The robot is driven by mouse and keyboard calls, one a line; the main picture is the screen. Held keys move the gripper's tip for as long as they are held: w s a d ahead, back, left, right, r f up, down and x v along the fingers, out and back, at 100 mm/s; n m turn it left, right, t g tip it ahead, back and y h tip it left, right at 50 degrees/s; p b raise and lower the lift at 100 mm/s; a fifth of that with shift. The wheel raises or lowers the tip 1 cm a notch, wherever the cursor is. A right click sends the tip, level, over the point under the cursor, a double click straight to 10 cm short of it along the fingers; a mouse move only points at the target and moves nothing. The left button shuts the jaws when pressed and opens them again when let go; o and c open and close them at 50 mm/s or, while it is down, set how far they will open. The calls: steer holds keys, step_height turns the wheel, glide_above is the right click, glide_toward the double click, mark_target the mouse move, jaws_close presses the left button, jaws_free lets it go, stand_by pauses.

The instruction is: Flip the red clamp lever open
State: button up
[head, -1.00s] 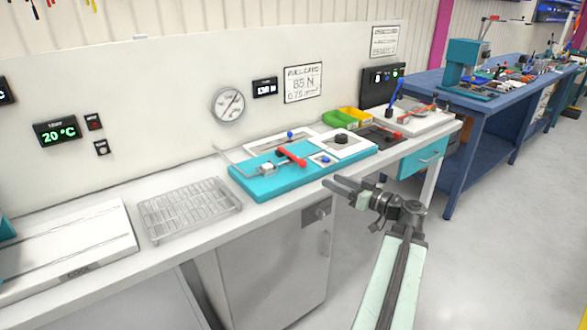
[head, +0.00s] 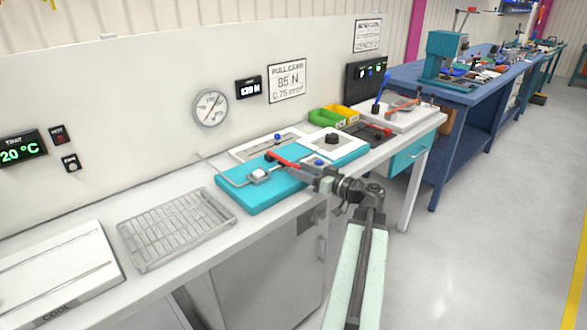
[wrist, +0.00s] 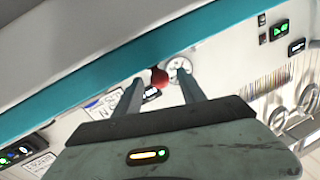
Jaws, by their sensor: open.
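The red clamp lever (head: 283,161) lies low across the teal base block (head: 247,198) on the bench, with a dark joint at its left end. A wire runs to a small pale block (head: 258,174) left of it. My gripper (head: 309,168) is open at the lever's right end and hides part of it. In the wrist view, the lever's rounded red end (wrist: 160,77) shows between the two fingertips of my gripper (wrist: 160,80), with the teal block edge (wrist: 100,82) behind. I cannot tell whether a finger touches the lever.
A wire rack (head: 175,228) stands left of the block. Green and yellow bins (head: 325,116) and another fixture with a blue lever (head: 380,95) stand farther right.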

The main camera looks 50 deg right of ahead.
mark_target(283, 161)
steer(key=shift+w+a, duration=0.15)
steer(key=shift+w, duration=1.05)
jaws_close()
stand_by(0.5)
